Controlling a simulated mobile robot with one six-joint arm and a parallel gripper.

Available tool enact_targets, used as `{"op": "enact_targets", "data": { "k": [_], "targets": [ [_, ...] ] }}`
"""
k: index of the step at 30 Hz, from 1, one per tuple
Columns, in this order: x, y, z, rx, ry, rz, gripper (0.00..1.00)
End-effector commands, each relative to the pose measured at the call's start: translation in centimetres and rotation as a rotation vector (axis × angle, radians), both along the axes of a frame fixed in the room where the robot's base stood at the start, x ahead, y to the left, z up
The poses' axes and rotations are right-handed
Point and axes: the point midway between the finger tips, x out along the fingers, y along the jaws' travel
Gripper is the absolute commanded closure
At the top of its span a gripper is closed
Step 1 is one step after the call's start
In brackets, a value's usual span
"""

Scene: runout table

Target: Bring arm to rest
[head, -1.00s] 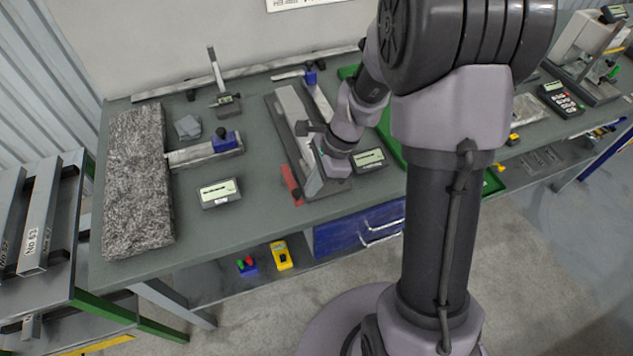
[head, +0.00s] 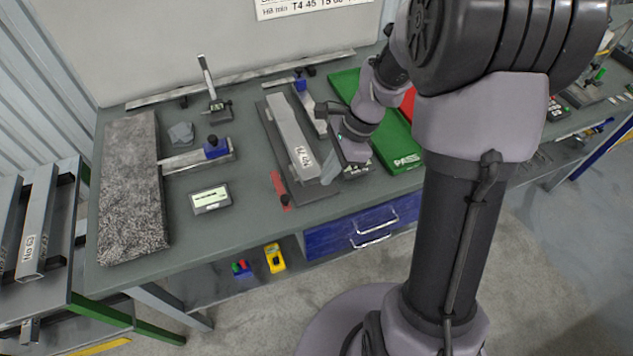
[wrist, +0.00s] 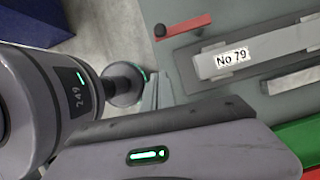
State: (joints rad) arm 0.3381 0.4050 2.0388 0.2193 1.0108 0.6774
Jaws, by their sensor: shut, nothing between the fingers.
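My gripper (head: 329,169) hangs over the front part of the workbench (head: 235,245), just right of the long grey bar (head: 292,135). It is shut with nothing held. My arm reaches down to it from the upper right and hides part of the bench behind it. In the wrist view the shut fingers (wrist: 160,92) show at mid-picture, with the bar and its "No 79" label (wrist: 232,64) to their right. The bar lies on a dark base plate and appears apart from the gripper.
A red-handled tool (head: 280,190) lies left of the bar. A green PASS tray (head: 400,152) is right of my wrist, with a red tray beyond. A granite slab (head: 133,190), a small display box (head: 211,200) and an upright stand (head: 211,90) occupy the left.

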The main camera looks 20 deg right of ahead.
Motion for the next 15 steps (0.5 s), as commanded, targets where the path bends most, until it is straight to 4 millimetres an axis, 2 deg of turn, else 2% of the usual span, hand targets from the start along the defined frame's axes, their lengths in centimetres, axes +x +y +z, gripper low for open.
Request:
{"op": "enact_targets", "data": {
  "k": [1, 3, 10, 13, 15],
  "targets": [
    [-0.1, -0.4, 1.3, 0.000, -0.001, -0.003, 1.00],
    [-0.2, -0.8, 2.3, 0.000, -0.001, -0.001, 1.00],
    [-0.3, -1.2, 3.1, -0.001, -0.001, 0.002, 1.00],
    [-0.9, -0.2, 3.9, -0.034, -0.063, 0.085, 1.00],
    [-2.5, 1.6, 5.4, -0.095, -0.174, 0.237, 1.00]
  ]
}}
